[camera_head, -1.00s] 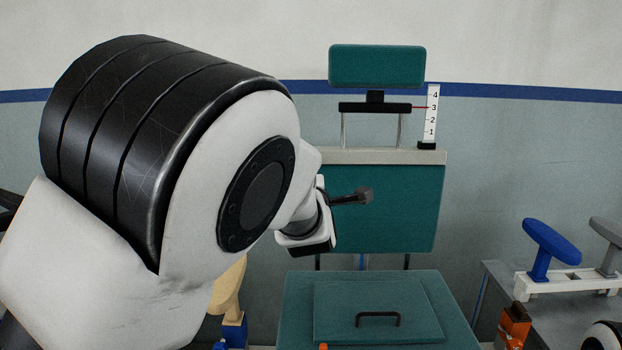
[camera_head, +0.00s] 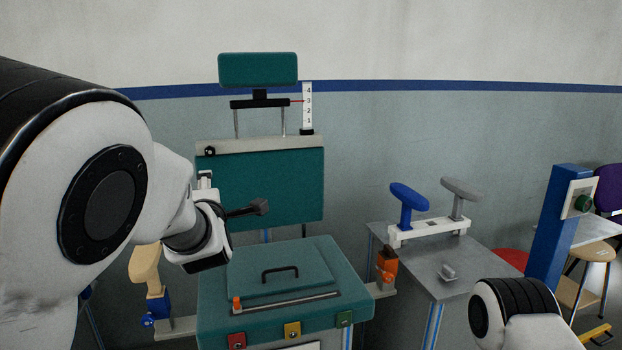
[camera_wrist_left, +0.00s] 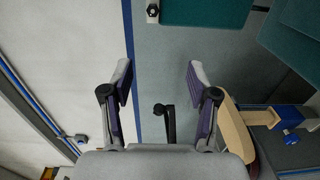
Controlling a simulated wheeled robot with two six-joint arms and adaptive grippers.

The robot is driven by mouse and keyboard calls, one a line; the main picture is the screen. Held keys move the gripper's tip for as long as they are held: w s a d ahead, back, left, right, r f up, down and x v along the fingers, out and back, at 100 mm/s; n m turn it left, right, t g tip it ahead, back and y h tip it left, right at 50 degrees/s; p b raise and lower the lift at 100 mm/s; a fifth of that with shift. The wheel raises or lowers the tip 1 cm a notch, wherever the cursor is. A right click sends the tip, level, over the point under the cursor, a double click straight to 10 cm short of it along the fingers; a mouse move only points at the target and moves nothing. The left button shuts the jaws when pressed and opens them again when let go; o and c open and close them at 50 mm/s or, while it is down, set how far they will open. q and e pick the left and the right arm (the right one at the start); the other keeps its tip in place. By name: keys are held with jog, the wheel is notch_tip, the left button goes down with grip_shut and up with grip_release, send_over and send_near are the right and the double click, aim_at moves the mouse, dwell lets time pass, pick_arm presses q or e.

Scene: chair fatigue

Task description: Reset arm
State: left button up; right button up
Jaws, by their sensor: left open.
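My left arm comes in from the left in the head view, in front of the chair's green backrest (camera_head: 285,190). In the left wrist view my left gripper (camera_wrist_left: 160,85) has its two fingers spread with nothing between their tips. A dark rod with a knob (camera_wrist_left: 164,112) shows between them; I cannot tell what it belongs to. A tan armrest (camera_wrist_left: 234,130) is close beside the right finger in the picture, apparently apart from it. In the head view the tan armrest (camera_head: 145,264) stands left of the chair. My right arm shows at the lower right; its gripper is out of view.
The chair has a headrest (camera_head: 258,70), a scale (camera_head: 307,105) with a red pointer near 3, and a seat (camera_head: 240,310). To the right, a grey table (camera_head: 450,285) bears a rack with a blue armrest (camera_head: 407,200) and a grey one (camera_head: 461,188). A blue post (camera_head: 553,230) stands farther right.

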pick_arm(q)
jog(key=s+a+f+m+g+h+p, duration=0.1)
jog(key=s+a+f+m+g+p, duration=0.15)
jog(key=f, duration=0.65)
jog(key=s+a+f+m+g+p, duration=0.1)
jog(key=s+f+m+g, duration=0.2)
jog(key=f, duration=0.6)
jog(key=s+a+f+m+g+h+p, duration=0.1)
jog(key=s+f+m+g+p, duration=0.2)
jog(key=f, duration=0.6)
jog(key=s+a+f+m+g+h+p, duration=0.1)
jog(key=s+f+m+g, duration=0.3)
jog(key=s+f, duration=0.7)
jog(key=s+f+m+g+h+p, duration=0.1)
jog(key=s+m, duration=0.3)
jog(key=s, duration=0.8)
jog(key=s+f+m+g+h+p, duration=0.1)
jog(key=s+f+m+g+p, duration=0.1)
jog(key=s, duration=1)
jog(key=shift+d+f+m+g, duration=0.25)
jog(key=shift+f+m+g, duration=0.45)
jog(key=shift+m, duration=0.45)
pick_arm(e)
notch_tip(320, 180, up, 11)
jog(key=shift+w, duration=0.3)
